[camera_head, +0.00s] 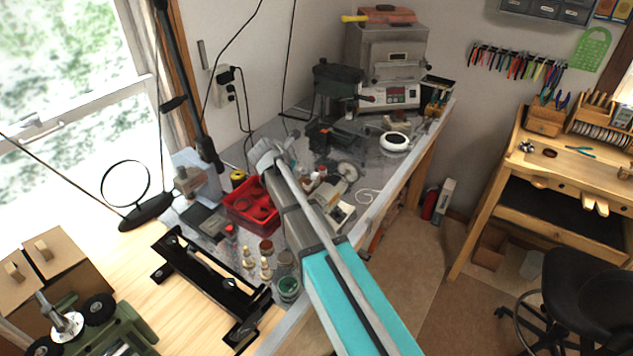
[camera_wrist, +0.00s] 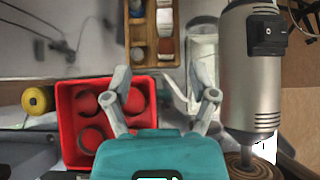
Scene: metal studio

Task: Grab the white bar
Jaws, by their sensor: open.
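My gripper (camera_wrist: 168,88) is open in the wrist view, with nothing between its fingers. Its left finger overlaps a red bin, and its right finger is beside a pale, whitish upright block (camera_wrist: 202,50). This block may be the white bar, but I cannot tell for sure. A small bright white patch (camera_wrist: 268,148) shows at the lower right, partly hidden by the silver motor tool.
The red bin (camera_wrist: 67,125) of round things is on the left, also in the head view (camera_head: 243,217). A yellow spool (camera_wrist: 37,100), a wooden tray of jars (camera_wrist: 135,45) and a silver motor tool (camera_wrist: 248,75) surround the gripper. A furnace (camera_head: 388,65) stands at the back.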

